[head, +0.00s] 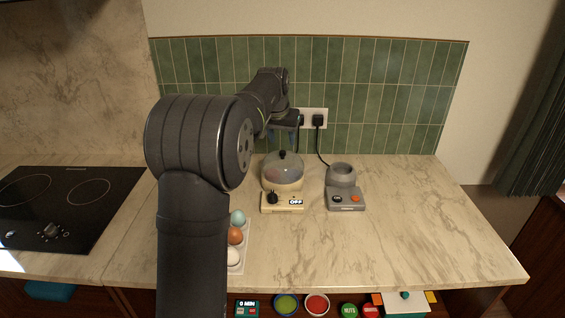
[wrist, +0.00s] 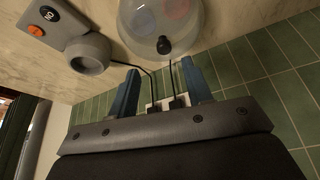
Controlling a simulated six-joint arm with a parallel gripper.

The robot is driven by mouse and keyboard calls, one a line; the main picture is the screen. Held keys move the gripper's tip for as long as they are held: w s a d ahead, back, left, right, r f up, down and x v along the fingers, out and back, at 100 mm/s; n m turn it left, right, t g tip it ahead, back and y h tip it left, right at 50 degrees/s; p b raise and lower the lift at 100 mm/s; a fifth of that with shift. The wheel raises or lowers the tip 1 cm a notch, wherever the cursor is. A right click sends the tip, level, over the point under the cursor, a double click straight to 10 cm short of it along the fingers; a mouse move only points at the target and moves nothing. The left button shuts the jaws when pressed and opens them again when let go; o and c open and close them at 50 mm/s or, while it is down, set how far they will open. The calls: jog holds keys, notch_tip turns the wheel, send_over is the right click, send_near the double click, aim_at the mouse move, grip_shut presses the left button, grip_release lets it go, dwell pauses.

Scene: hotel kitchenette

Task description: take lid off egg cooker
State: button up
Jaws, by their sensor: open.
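The egg cooker (head: 283,203) stands on the counter below the tiled wall, with a cream base, a black dial and a display reading OFF. Its clear domed lid (head: 270,168) sits on top with a black knob (head: 282,154). In the wrist view the lid (wrist: 128,22) and its knob (wrist: 164,45) show at the top, with blurry bluish and reddish shapes inside. My gripper (head: 284,134) is above the cooker, near the wall. In the wrist view my gripper (wrist: 160,68) has its blue fingers apart, with the knob just beyond the fingertips and nothing held.
A grey appliance (head: 345,197) with a round cup stands right of the cooker, its cord running to the wall socket (head: 315,118). An egg tray (head: 245,258) with several eggs is at front left, partly behind my arm. A black hob (head: 90,215) is far left. The right counter is clear.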

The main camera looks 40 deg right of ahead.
aim_at(282, 152)
jog(key=shift+a+x, duration=0.15)
jog(key=shift+x, duration=1.6)
jog(key=shift+a+x, duration=0.15)
jog(key=shift+x, duration=1.6)
jog(key=shift+w, duration=0.2)
grip_shut()
